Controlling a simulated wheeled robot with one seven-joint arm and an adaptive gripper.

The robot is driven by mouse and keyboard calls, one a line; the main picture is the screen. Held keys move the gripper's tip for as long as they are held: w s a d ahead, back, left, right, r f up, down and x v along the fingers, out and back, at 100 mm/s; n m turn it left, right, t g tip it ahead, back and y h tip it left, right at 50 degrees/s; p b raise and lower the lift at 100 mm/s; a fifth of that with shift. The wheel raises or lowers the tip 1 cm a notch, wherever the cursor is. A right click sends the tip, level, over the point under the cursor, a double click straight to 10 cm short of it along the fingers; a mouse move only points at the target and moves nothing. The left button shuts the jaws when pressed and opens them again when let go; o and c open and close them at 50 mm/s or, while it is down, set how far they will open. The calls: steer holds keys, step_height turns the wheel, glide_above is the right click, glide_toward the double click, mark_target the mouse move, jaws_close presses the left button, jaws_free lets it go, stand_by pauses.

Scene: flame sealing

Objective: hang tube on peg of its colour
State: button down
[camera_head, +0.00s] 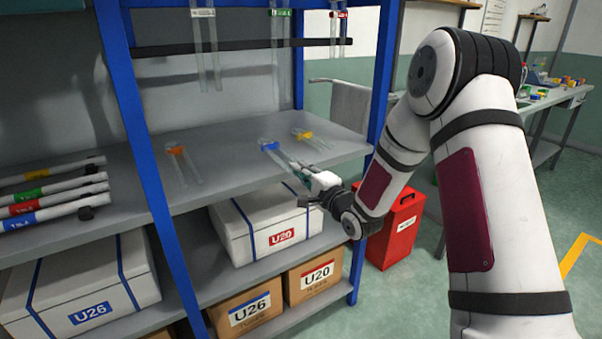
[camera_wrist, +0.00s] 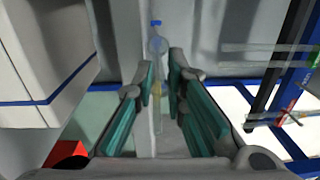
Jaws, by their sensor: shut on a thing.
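A clear tube with a blue band (camera_head: 270,146) reaches from above the middle shelf to my gripper (camera_head: 303,173). In the wrist view the fingers (camera_wrist: 162,88) are closed around this tube, with its blue end (camera_wrist: 155,23) beyond them. Whether it touches the shelf is unclear. A tube with an orange band (camera_head: 176,151) lies on the shelf to the left, and one with a yellow band (camera_head: 303,133) to the right. Clear tubes with white (camera_head: 203,12), green (camera_head: 279,12) and red (camera_head: 338,14) labels hang at the top. Their pegs are mostly cut off by the picture edge.
A dark rail (camera_head: 240,47) crosses the rack behind the hanging tubes. Blue posts (camera_head: 140,140) frame the rack. White rolls with coloured bands (camera_head: 50,190) lie at left. A white U20 box (camera_head: 245,230) stands below, and a red bin (camera_head: 397,230) stands beside the rack.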

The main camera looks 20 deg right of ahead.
steer(key=c, duration=2.1)
jaws_free()
steer(key=shift+f, duration=0.2)
steer(key=o, duration=0.5)
steer(key=shift+c, duration=0.2)
steer(key=shift+r, duration=0.15)
steer(key=p+v, duration=0.1)
steer(key=v, duration=1.1)
